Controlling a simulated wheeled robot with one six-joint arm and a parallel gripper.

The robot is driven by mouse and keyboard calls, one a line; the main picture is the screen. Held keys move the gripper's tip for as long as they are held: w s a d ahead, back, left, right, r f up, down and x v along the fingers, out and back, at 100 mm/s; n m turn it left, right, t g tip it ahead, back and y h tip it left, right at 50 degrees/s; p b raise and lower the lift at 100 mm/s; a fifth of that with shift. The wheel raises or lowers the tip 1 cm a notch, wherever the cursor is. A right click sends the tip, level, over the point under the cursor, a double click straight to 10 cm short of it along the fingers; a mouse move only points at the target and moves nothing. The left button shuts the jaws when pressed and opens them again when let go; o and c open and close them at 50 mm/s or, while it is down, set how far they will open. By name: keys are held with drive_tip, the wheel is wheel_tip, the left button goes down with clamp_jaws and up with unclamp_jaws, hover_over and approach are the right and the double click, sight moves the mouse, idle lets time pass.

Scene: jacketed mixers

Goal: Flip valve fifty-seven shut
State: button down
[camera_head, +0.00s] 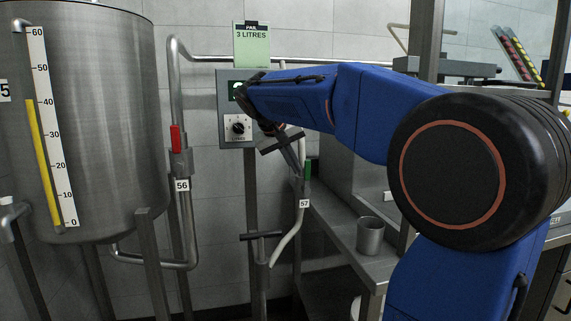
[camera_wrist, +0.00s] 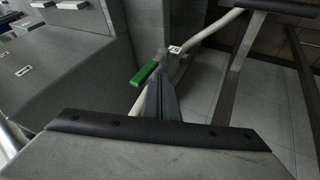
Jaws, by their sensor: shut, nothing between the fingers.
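Valve fifty-seven has a green lever (camera_head: 308,169) on a pale pipe, with a white "57" label (camera_head: 304,204) below it in the head view. The lever looks near upright there, roughly along the pipe. In the wrist view the green lever (camera_wrist: 144,74) lies left of my fingers, and its small label (camera_wrist: 175,49) is beyond them. My gripper (camera_head: 300,166) points downward just left of the lever, its fingers partly overlapping the pipe. In the wrist view my gripper (camera_wrist: 160,88) is shut and empty. I cannot tell whether it touches the lever.
Valve 56 has a red lever (camera_head: 177,138) on a steel pipe to the left. A control box (camera_head: 232,131) with a dial stands behind my gripper, under a "3 litres" card (camera_head: 251,46). A steel tank (camera_head: 105,130) fills the left. A metal cup (camera_head: 370,237) stands on the bench.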

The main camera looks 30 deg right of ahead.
drive_tip(key=shift+s+d, duration=0.15)
drive_tip(key=shift+d, duration=0.2)
drive_tip(key=shift+d, duration=0.1)
drive_tip(key=shift+d+r, duration=0.1)
idle(0.4)
